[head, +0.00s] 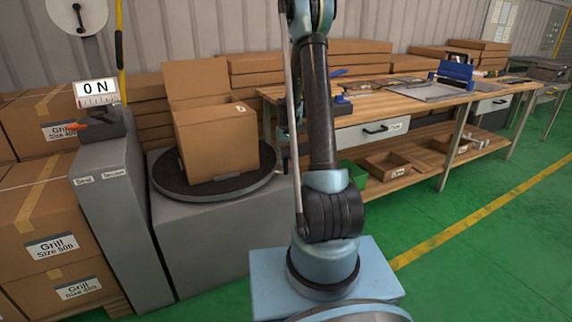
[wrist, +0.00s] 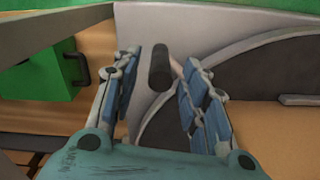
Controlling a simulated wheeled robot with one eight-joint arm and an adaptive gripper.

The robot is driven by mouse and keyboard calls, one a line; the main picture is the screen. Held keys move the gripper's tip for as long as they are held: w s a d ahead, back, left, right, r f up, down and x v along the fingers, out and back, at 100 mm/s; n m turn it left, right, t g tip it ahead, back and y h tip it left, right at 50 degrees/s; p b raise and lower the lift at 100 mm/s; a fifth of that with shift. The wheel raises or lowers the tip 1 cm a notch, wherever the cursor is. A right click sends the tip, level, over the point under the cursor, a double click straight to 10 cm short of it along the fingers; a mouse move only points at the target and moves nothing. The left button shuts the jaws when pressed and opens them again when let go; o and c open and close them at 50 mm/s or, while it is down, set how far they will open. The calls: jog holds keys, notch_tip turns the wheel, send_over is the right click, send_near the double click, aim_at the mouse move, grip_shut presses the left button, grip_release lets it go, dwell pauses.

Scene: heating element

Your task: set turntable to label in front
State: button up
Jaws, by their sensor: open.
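The turntable (head: 172,184) is a dark round disc on a grey base. An open cardboard box (head: 212,145) stands on it, with a small white label (head: 240,109) high on its right-hand face. In the wrist view the turntable (wrist: 235,75) shows as a dark curved surface, with part of the cardboard (wrist: 285,125) at lower right. My gripper (wrist: 160,66) is open. A dark cylindrical handle (wrist: 159,66) on a pale rod lies between its fingertips, with gaps visible on both sides.
A grey pedestal (head: 118,215) with an "0 N" display (head: 97,92) and orange-handled lever stands left of the turntable. Grill cartons (head: 45,205) are stacked at far left. A wooden workbench (head: 390,100) stands at right. Green floor in front is clear.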

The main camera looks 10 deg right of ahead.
jog(key=shift+f, duration=1.3)
